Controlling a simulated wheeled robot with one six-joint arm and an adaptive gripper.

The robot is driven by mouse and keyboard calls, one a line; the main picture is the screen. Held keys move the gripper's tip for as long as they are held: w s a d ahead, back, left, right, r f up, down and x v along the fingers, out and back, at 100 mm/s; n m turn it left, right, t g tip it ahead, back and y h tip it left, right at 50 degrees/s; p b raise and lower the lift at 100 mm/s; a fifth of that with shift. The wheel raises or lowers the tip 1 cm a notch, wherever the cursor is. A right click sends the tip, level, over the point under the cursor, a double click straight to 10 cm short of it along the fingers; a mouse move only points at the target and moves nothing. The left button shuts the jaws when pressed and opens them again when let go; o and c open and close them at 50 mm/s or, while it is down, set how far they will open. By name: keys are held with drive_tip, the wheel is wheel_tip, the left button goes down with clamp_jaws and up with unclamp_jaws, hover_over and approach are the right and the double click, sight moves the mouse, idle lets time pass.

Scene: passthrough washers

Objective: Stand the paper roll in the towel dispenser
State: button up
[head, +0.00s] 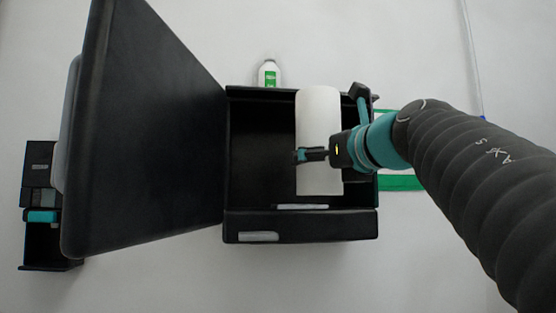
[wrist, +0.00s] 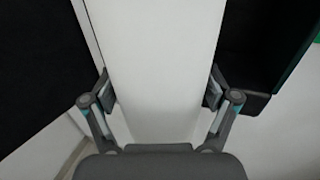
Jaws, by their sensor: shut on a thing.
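The white paper roll (head: 319,112) is upright in the head view, in front of the right part of the open black towel dispenser (head: 262,130). My gripper (head: 312,155) is shut around the roll at about mid-height, reaching in from the right. In the wrist view the roll (wrist: 155,60) fills the middle, with a finger pad of my gripper (wrist: 160,92) on each side. The dispenser's dark interior (wrist: 255,40) shows beside the roll. The roll's lower end is near the dispenser's front lip; whether it touches the floor inside cannot be told.
The dispenser's large black door (head: 150,130) stands swung open to the left. A white bottle with a green label (head: 269,75) is behind the dispenser. A smaller black unit with a teal part (head: 42,205) is at far left. A green-edged panel (head: 400,183) lies behind my arm.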

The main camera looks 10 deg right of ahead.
drive_tip(key=shift+w+f+p, duration=0.2)
drive_tip(key=shift+w+p, duration=0.1)
drive_tip(key=shift+w, duration=3)
drive_tip(key=shift+w+f+p, duration=0.25)
drive_tip(key=shift+w+p, duration=0.05)
drive_tip(key=shift+w, duration=3.05)
drive_tip(key=shift+w+f+p, duration=0.2)
drive_tip(key=shift+w+p, duration=0.1)
drive_tip(key=shift+w, duration=3)
drive_tip(key=shift+f+b, duration=0.3)
drive_tip(key=shift+f, duration=0.25)
drive_tip(key=o, duration=1.2)
drive_tip(key=shift+o, duration=0.2)
drive_tip(key=shift+f, duration=0.15)
drive_tip(key=shift+s+d, duration=0.1)
drive_tip(key=shift+s, duration=0.05)
drive_tip(key=v, duration=1.2)
